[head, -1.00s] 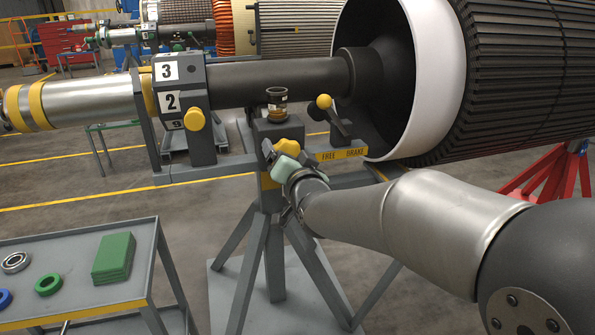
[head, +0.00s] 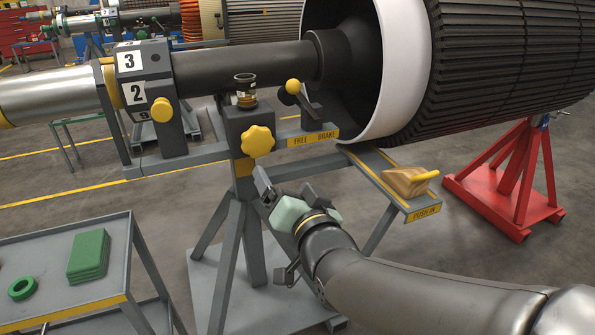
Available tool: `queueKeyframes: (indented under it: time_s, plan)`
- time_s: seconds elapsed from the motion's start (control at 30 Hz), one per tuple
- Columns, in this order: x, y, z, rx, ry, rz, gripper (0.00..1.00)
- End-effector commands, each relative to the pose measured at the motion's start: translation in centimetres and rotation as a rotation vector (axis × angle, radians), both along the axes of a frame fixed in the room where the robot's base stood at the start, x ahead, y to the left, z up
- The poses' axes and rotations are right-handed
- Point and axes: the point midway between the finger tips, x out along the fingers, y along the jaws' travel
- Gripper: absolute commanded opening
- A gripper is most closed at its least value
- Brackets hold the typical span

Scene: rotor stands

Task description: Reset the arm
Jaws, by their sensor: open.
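My gripper (head: 284,188) is in the middle of the head view, at the end of my grey arm. Its jaws are open and nothing shows between them. It is just below and in front of the yellow star-shaped knob (head: 257,141) on the grey stand post (head: 240,122), apart from the knob as far as I can see. The rotor stand (head: 245,240) has splayed grey legs on a base plate. The numbered block (head: 146,97) on the shaft (head: 240,75) shows 3 and 2.
A yellow-knobbed lever (head: 293,87) stands by the FREE/BRAKE label (head: 313,139). A PUSH IN shelf (head: 385,185) holds a wooden block with a yellow handle (head: 410,182). A grey cart (head: 60,250) with green pads (head: 88,255) is at left. A red stand (head: 510,180) is at right.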

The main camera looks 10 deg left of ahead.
Motion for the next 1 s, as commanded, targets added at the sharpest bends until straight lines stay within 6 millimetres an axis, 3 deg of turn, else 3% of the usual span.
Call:
queueKeyframes:
  time_s: [0.27,0.37,0.47,0.57,0.67,0.8,1.0]
  plan:
    - [0.0,-0.1,0.1,-0.004,0.003,-0.002,0.86]
    - [0.4,-1.0,0.7,-0.051,0.039,-0.021,0.86]
    - [1.0,-3.5,1.3,-0.172,0.141,-0.065,0.86]
    - [0.9,-7.6,1.8,-0.342,0.309,-0.112,0.86]
    - [-0.8,-12.1,2.0,-0.512,0.511,-0.134,0.86]
    - [-5.5,-18.0,3.4,-0.701,0.809,-0.113,0.86]
    - [-12.6,-22.8,6.2,-0.830,1.145,-0.017,0.86]
